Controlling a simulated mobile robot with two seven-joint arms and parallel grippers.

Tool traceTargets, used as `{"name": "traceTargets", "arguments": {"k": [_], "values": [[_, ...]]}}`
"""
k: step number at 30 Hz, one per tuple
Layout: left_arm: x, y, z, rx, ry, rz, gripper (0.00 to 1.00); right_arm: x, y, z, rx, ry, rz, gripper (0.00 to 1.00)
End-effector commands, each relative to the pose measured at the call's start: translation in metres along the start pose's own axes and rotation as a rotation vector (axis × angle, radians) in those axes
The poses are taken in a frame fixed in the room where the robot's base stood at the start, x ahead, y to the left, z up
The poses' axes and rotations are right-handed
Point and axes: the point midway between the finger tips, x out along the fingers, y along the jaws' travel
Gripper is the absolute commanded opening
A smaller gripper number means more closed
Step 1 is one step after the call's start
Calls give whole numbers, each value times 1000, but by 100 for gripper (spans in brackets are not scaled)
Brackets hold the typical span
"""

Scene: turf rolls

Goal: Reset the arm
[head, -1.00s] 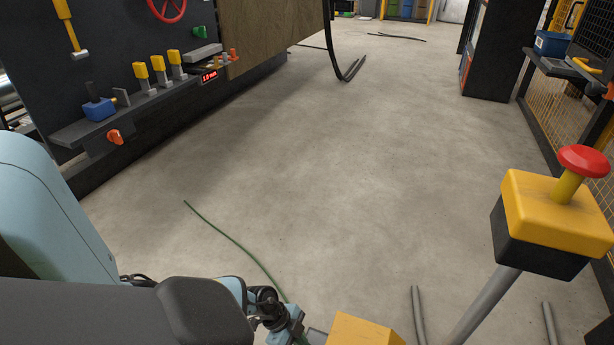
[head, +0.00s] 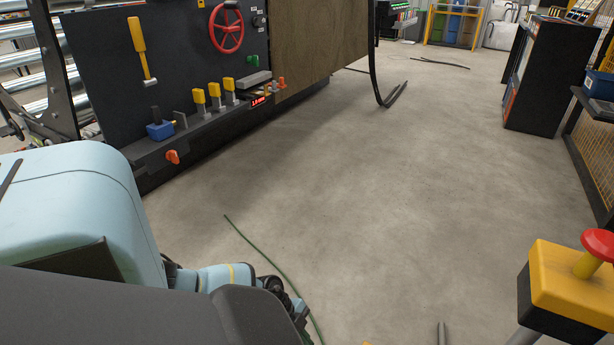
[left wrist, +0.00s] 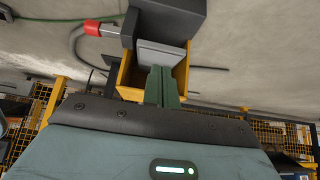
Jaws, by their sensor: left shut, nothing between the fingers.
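My left arm, pale blue with dark grey links, fills the lower left of the head view; its gripper is out of sight there. In the left wrist view my left gripper (left wrist: 162,85) shows as two narrow green fingers close together, shut with nothing between them. A yellow housing (left wrist: 183,72) with a grey block (left wrist: 162,53) lies behind the fingers; I cannot tell whether they touch. My right gripper is in neither view.
A dark control panel (head: 190,70) with a red handwheel (head: 226,27) stands at left. A yellow-black stop-button box (head: 575,285) is at lower right. A green line (head: 265,258) lies on the floor. The middle floor (head: 400,190) is clear. A shelving cabinet (head: 540,85) stands at right.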

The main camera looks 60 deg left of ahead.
Motion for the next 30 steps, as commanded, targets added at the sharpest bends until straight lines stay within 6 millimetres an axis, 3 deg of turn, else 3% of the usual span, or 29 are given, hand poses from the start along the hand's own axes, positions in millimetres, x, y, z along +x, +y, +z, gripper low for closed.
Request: {"name": "traceTargets", "arguments": {"k": [12, 16, 23, 27, 30], "values": [[0, 0, -1, 0, 1, 0, 0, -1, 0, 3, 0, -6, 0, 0], [9, 15, -9, 3, 43, -8, 0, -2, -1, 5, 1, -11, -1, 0], [38, 100, -57, -46, 261, -141, 0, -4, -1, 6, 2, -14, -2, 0], [35, 150, -76, -151, 322, -278, 0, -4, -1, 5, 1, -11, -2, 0], [24, 183, -80, -250, 307, -365, 0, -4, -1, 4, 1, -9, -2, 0]]}}
